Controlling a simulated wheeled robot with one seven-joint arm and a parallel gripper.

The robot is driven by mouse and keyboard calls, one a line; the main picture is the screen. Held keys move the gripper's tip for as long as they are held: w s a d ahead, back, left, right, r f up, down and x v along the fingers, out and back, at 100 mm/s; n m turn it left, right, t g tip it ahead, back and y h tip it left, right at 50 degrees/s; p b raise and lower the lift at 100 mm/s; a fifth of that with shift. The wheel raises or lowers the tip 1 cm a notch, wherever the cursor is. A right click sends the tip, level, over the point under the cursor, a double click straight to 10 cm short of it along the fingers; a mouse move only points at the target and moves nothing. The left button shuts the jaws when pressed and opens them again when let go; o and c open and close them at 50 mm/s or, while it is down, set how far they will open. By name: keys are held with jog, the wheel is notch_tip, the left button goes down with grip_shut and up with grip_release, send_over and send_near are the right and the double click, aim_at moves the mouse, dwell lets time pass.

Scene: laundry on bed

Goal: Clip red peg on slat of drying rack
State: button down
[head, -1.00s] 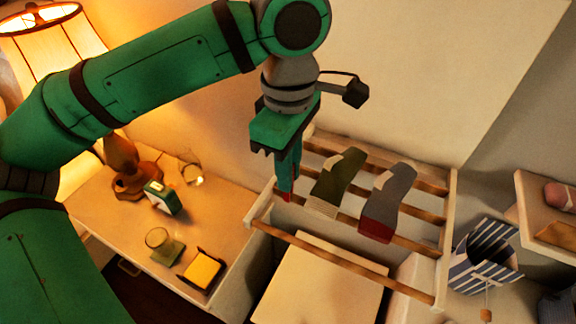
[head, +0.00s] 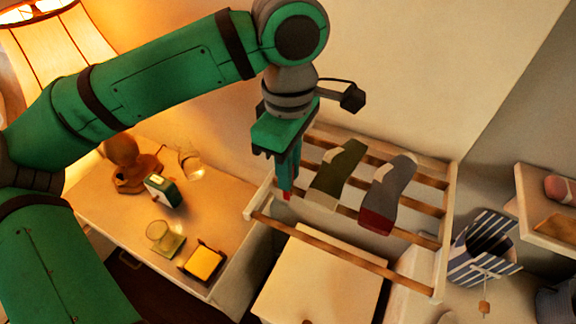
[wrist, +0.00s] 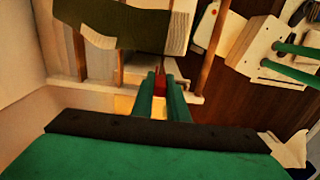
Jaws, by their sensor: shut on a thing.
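My gripper (head: 286,188) points down over the left end of the drying rack. It is shut on the red peg (head: 287,196), whose tip shows below the fingers. In the wrist view the red peg (wrist: 160,86) sits between the two green fingers (wrist: 160,95). The drying rack (head: 436,262) has a pale frame and several wooden slats. The peg looks close to a slat (head: 312,205) near the rack's left side; I cannot tell whether it touches it.
A green sock (head: 335,178) and a grey sock with a red end (head: 388,195) hang across the slats to the right. A side table (head: 110,215) with a lamp, glass and yellow notes stands left. A striped bag (head: 485,250) stands right.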

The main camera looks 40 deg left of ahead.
jog(key=shift+f, duration=0.3)
jog(key=c, duration=1.7)
grip_release()
jog(key=shift+o, duration=0.2)
jog(key=shift+r, duration=0.15)
notch_tip(320, 180, up, 11)
jog(key=shift+f, duration=0.2)
